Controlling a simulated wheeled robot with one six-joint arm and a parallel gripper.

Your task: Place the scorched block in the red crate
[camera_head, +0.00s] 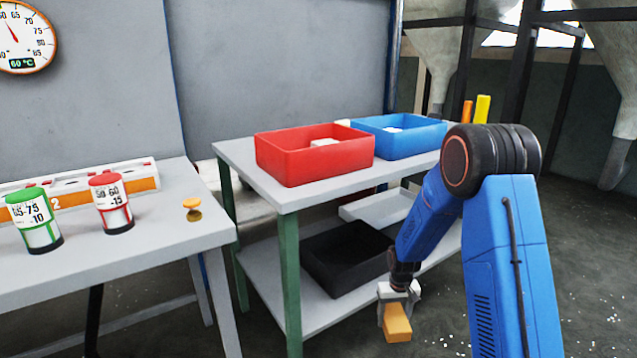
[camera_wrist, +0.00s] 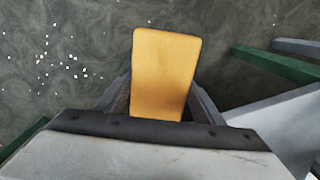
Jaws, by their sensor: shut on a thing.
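My gripper (camera_head: 397,304) is shut on an orange-yellow block (camera_head: 397,325), held low in front of the shelf table. In the wrist view the block (camera_wrist: 165,72) sticks out between the two fingers (camera_wrist: 163,108), above the dark floor. Its visible face is an even orange-yellow. The red crate (camera_head: 310,162) stands on the table's top shelf, up and left of my gripper, with a whitish block (camera_head: 325,142) inside. My gripper is apart from the crate.
A blue crate (camera_head: 405,146) with a pale block inside stands beside the red one. A black bin (camera_head: 345,262) sits on the lower shelf. The left table (camera_head: 150,236) bears a green-lidded can (camera_head: 36,222) and a red-lidded can (camera_head: 111,205). A gauge (camera_head: 27,34) reads 60 °C.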

